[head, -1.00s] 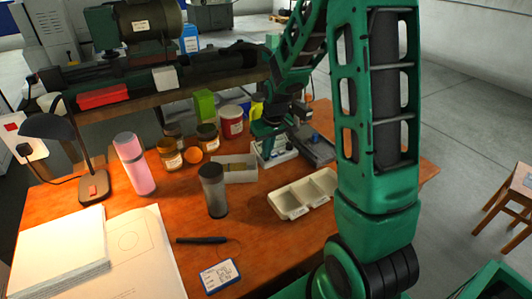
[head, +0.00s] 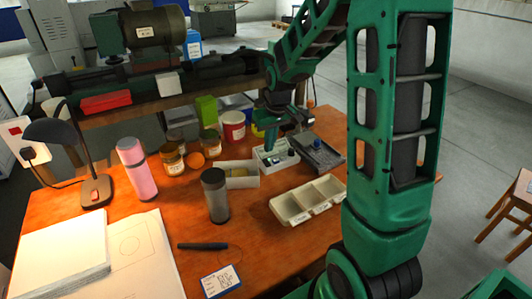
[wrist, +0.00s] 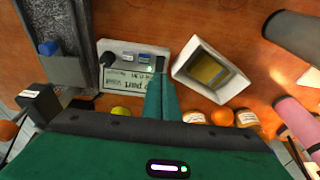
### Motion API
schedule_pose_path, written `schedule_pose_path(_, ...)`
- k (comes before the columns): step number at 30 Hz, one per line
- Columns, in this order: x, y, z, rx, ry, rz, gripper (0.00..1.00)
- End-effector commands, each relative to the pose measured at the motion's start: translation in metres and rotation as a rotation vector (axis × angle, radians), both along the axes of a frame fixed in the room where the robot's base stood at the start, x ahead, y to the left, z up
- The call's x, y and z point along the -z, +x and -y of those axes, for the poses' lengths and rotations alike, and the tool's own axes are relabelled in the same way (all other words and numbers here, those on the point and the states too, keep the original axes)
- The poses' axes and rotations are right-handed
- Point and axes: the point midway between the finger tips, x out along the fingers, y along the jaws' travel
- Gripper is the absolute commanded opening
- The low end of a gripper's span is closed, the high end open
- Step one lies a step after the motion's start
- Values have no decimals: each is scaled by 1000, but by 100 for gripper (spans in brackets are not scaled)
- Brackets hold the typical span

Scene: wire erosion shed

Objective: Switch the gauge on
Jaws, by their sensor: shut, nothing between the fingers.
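The gauge, a pale box with a grey control panel (wrist: 135,62), sits on the wooden bench. In the wrist view its panel carries a dark round knob, two small blue items and a small green spot near the right end. A printed label is on the face nearer my gripper, partly readable. The gauge also shows in the head view (head: 274,160). My gripper (wrist: 160,78) is shut and empty. Its green fingertips are at the panel's right end, close to the green spot. I cannot tell if they touch. In the head view my gripper (head: 281,140) is above the gauge.
A grey fixture with a blue knob (head: 320,153) stands right of the gauge. An open pale box (head: 238,175) is at its left, a divided tray (head: 308,200) in front. A dark cylinder (head: 214,196) and several jars stand farther left.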

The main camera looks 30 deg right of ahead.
Motion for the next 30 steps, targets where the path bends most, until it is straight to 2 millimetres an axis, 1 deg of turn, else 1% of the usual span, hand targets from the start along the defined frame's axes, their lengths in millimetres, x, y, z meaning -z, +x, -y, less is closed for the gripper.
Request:
schedule_pose_path(1,-10,-5,0,1,-1,4,0)
schedule_pose_path(6,-37,-20,1,1,-1,4,0)
schedule_pose_path(12,-62,-34,1,1,-1,2,0)
schedule_pose_path(18,-72,-40,0,-1,0,0,0)
schedule_pose_path(30,-73,-40,-1,-1,0,0,0)
